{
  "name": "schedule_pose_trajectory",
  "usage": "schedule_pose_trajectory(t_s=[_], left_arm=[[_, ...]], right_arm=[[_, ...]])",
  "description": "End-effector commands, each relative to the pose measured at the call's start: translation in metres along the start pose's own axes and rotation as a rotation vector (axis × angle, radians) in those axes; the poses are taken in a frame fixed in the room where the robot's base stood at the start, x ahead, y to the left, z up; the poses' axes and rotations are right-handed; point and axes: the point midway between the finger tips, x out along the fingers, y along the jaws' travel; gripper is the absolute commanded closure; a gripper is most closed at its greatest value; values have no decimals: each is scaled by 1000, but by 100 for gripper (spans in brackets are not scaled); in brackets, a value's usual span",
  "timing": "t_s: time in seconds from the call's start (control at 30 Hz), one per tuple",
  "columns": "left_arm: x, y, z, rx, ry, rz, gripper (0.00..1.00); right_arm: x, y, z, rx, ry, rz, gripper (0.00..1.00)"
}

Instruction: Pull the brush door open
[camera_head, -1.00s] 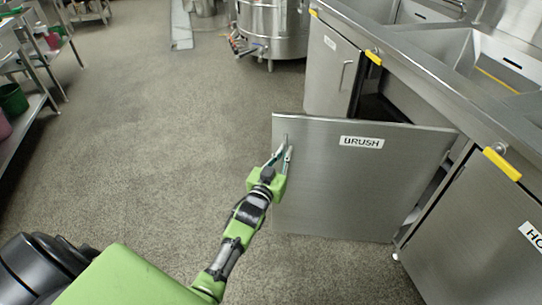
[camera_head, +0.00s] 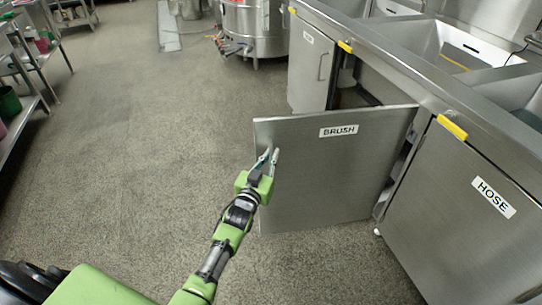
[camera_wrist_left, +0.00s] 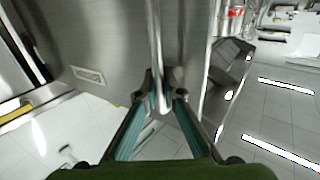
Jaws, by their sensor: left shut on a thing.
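The brush door (camera_head: 330,180) is a grey steel panel labelled "BRUSH". It stands swung well out from the counter front, its hinge side at the right. My left gripper (camera_head: 268,158) is at the door's free left edge, shut on the upright bar handle. In the left wrist view the fingers (camera_wrist_left: 162,104) close around the handle bar (camera_wrist_left: 156,50), and the door face (camera_wrist_left: 100,40) lies behind it. My right gripper is not in view.
The hose door (camera_head: 470,215) is closed at the right. A further closed door (camera_head: 311,65) stands beyond the open cabinet. Sinks top the counter (camera_head: 440,85). Shelving (camera_head: 25,75) lines the left side. The floor (camera_head: 130,150) between is clear.

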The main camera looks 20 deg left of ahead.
Motion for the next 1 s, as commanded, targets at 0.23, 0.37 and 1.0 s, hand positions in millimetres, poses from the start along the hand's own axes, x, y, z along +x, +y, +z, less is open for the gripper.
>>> schedule_pose_trajectory(t_s=[0.23,0.37,1.0], left_arm=[[0,-4,0,3,1,-6,77],[0,-3,0,2,1,-4,75],[-60,-2,2,1,-3,-3,75]], right_arm=[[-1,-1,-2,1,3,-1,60],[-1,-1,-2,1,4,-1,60],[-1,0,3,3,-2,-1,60]])
